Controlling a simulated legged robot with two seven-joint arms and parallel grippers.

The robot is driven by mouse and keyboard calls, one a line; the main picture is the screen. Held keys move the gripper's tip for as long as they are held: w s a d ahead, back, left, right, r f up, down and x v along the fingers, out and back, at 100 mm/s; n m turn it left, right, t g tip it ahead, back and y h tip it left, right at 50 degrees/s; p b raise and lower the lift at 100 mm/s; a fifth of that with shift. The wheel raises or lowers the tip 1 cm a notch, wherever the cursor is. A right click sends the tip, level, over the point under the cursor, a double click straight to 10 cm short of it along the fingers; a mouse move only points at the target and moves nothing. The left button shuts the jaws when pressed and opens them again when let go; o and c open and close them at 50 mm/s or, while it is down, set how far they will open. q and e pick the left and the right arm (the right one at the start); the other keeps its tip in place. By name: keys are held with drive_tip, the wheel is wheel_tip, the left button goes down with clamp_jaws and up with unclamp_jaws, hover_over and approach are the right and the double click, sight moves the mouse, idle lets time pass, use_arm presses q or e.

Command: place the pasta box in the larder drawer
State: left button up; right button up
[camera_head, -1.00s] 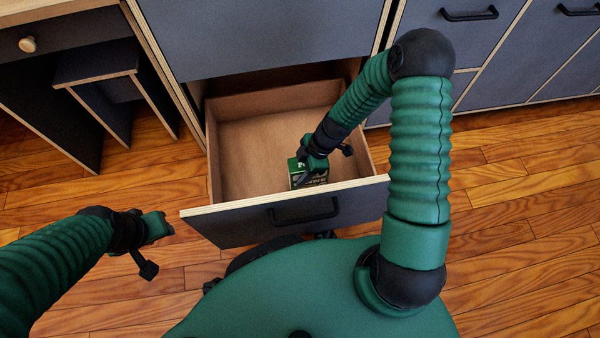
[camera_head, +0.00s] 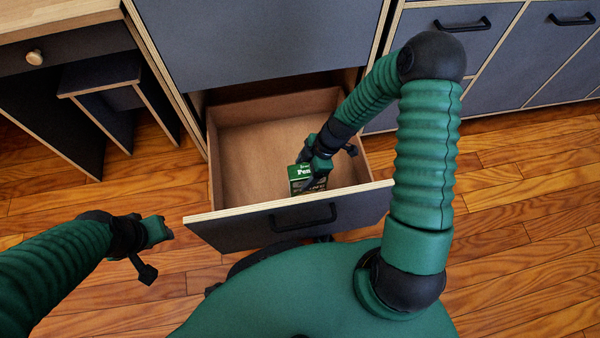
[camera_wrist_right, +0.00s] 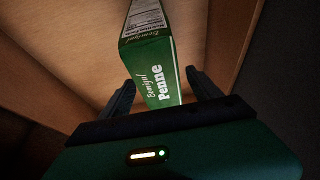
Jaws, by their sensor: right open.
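The pasta box (camera_head: 301,181) is green with "Penne" lettering and stands inside the open larder drawer (camera_head: 235,160), near its front right part. The box also shows in the right wrist view (camera_wrist_right: 152,65), with its green face toward the gripper. My right gripper (camera_head: 313,165) is over the box inside the drawer and partly hides it. In the right wrist view its fingers (camera_wrist_right: 158,92) are apart, one on each side of the box's near end. My left gripper (camera_head: 152,250) is outside the drawer at the left, above the floor; its jaw opening is unclear.
The drawer front with its black handle (camera_head: 305,217) faces my body. A grey cabinet panel (camera_head: 255,40) rises above the drawer. A desk with a small stool-like unit (camera_head: 105,85) stands at the left. Wooden floor (camera_head: 520,190) is clear at the right.

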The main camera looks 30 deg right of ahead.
drive_tip(key=p+v, duration=0.3)
drive_tip(key=v, duration=0.4)
drive_tip(key=shift+r, duration=0.15)
drive_tip(key=shift+s+d+r+p, duration=0.1)
drive_tip(key=shift+d+r+p, duration=0.1)
drive_tip(key=shift+r+p, duration=0.25)
drive_tip(key=shift+s+r+m, duration=0.2)
drive_tip(key=shift+r+m, duration=0.1)
drive_tip(key=shift+r, duration=0.1)
use_arm(q)
drive_tip(key=v, duration=0.2)
drive_tip(key=w+v, duration=0.1)
drive_tip(key=v, duration=0.2)
use_arm(e)
drive_tip(key=s+a+r+m+h, duration=0.2)
drive_tip(key=s+r+m, duration=0.1)
drive_tip(key=r+m, duration=0.4)
drive_tip(key=s+a+r+m+t+h, duration=0.1)
drive_tip(key=s+a+r+m+h, duration=0.1)
drive_tip(key=s+r+m, duration=0.2)
wheel_tip(320, 180, up, 3)
drive_tip(key=m, duration=0.3)
drive_tip(key=shift+t, duration=0.3)
drive_tip(key=shift+f, duration=0.1)
